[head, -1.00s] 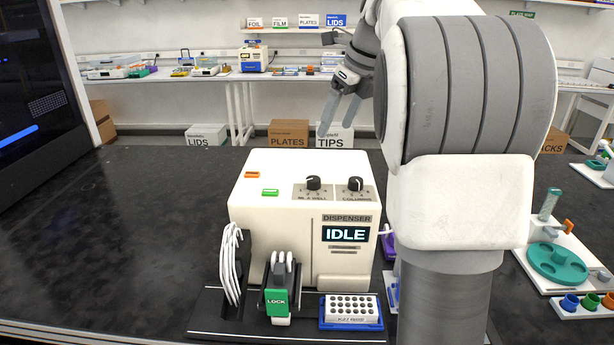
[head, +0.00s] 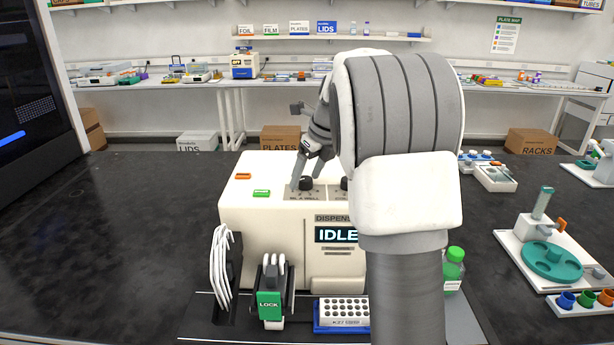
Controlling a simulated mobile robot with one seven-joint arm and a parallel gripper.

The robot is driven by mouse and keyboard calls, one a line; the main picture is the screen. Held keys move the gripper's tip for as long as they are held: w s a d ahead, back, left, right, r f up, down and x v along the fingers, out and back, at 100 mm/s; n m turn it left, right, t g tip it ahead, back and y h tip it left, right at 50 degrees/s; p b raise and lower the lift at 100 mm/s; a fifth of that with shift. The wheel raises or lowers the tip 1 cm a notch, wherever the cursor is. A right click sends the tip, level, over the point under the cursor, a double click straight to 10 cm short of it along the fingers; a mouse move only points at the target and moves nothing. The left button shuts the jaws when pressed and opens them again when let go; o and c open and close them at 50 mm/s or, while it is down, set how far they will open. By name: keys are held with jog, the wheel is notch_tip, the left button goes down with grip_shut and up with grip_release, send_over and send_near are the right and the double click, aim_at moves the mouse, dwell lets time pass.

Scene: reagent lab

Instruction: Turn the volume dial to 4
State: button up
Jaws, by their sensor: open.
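The cream dispenser (head: 262,212) stands on the black bench, its screen (head: 334,235) reading IDLE. On its top is a black volume dial (head: 306,183) on a grey plate (head: 302,196), labelled something like "ML A WELL". A second black dial (head: 344,184) to its right is partly hidden by my arm. My gripper (head: 307,177) is open and points down at the volume dial. One finger shows at the dial's left, the other at its upper right. I cannot tell whether they touch it. The dial's setting is too small to read.
An orange button (head: 243,176) and a green button (head: 261,193) sit left of the dials. A green LOCK lever (head: 269,305) and a well plate (head: 343,312) are in front. A green-capped bottle (head: 454,264) stands right of my arm. The bench at left is clear.

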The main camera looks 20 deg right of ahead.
jog(key=shift+c, duration=0.3)
grip_shut()
